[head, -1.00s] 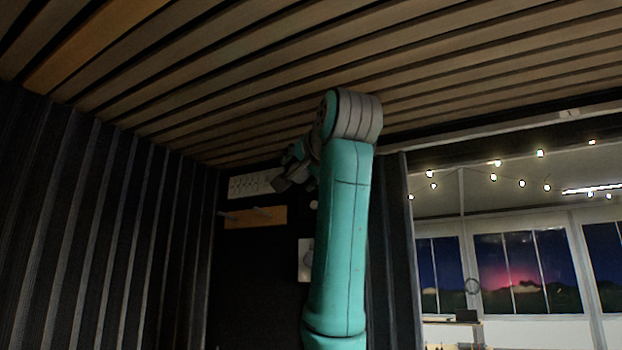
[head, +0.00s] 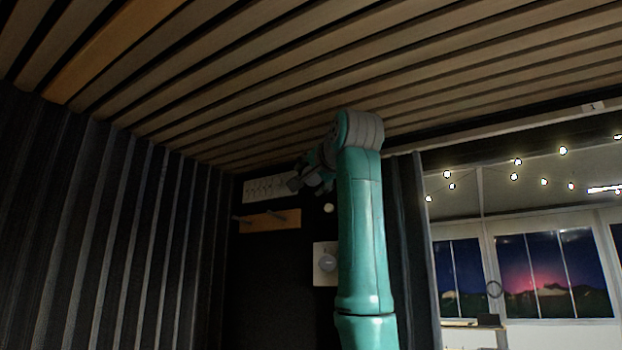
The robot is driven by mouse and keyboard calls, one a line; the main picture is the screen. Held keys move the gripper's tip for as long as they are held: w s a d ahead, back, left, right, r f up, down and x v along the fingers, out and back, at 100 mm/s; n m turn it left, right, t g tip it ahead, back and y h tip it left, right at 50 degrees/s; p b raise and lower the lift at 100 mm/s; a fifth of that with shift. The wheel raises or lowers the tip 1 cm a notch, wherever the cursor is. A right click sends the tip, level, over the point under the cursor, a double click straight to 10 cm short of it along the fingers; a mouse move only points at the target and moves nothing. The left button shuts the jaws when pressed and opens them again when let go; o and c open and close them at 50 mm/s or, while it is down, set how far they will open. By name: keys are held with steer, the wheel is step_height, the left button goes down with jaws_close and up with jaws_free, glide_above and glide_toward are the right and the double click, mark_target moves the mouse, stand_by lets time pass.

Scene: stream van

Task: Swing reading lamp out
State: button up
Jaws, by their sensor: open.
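My arm rises through the middle of the head view, a teal link with a grey joint at its top. My gripper (head: 310,180) shows small and dark to the left of that joint, partly hidden behind the arm. It is open. I cannot make out anything between its fingers. No reading lamp can be clearly told in this view. A small round pale knob or light (head: 328,208) is on the dark back wall just below the gripper.
A wooden rail with pegs (head: 270,221), a white marked panel (head: 265,188) and a white plate with a round dial (head: 326,264) are on the back wall. The slatted ceiling (head: 230,80) is close above my arm. Dark ribbed panelling (head: 90,220) stands left; windows (head: 555,275) and string lights are right.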

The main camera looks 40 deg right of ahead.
steer(key=shift+w+d, duration=0.1)
steer(key=shift+w, duration=0.2)
steer(key=c, duration=1.1)
steer(key=shift+s+r+m+g, duration=0.1)
steer(key=shift+r+m+g, duration=0.1)
steer(key=shift+m+g, duration=0.25)
steer(key=shift+a+m+g+y, duration=0.2)
steer(key=shift+m+g+y, duration=0.3)
steer(key=shift+m, duration=0.15)
steer(key=o, duration=1.1)
